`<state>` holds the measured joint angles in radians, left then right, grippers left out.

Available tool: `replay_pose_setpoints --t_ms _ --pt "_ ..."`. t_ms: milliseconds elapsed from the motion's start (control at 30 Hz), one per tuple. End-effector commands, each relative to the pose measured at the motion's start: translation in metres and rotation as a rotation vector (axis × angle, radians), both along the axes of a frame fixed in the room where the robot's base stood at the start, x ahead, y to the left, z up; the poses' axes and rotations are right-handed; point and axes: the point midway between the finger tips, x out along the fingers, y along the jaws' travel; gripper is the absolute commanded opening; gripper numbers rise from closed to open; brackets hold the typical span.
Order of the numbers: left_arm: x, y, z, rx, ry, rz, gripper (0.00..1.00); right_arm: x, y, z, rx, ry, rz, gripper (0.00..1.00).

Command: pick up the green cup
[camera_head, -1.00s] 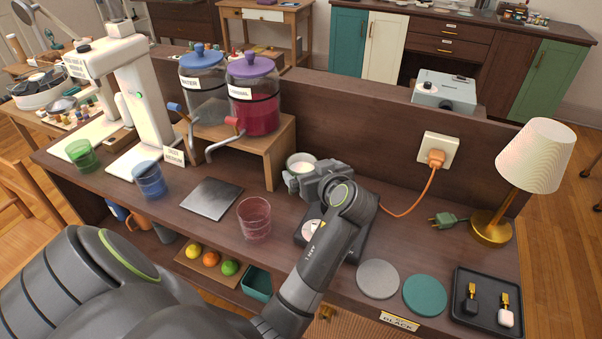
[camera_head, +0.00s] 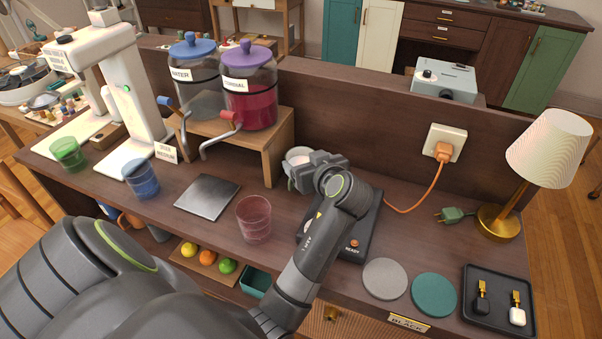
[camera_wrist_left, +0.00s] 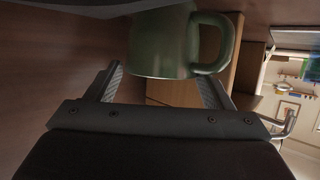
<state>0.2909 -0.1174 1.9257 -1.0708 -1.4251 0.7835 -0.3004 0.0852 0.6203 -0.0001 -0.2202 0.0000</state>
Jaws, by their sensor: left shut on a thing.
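The green cup (camera_wrist_left: 160,45) shows in the left wrist view, with its handle to the right. My left gripper (camera_wrist_left: 160,80) is shut on it, one finger on each side of the body. My right gripper is not in view.
A dark device marked READY (camera_head: 353,251) lies below my left forearm. A pink glass (camera_head: 254,222) and a dark square plate (camera_head: 207,197) are to its left. Grey (camera_head: 385,278) and teal (camera_head: 434,294) discs lie to the right. A lamp (camera_head: 548,150) stands at far right.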

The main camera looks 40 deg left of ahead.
Motion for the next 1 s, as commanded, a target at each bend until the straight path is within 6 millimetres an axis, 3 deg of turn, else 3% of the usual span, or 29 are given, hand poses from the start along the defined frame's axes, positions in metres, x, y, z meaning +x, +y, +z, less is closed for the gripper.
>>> replay_pose_setpoints --t_ms 167,467,1000 --pt "0.0 0.0 0.0 0.0 -0.001 0.0 0.24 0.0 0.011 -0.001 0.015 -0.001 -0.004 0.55" --pt "0.0 0.0 0.006 0.0 -0.002 0.001 0.23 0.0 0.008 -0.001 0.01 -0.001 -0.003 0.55" --pt "0.0 0.0 0.055 0.0 -0.005 0.0 0.23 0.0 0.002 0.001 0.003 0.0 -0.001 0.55"
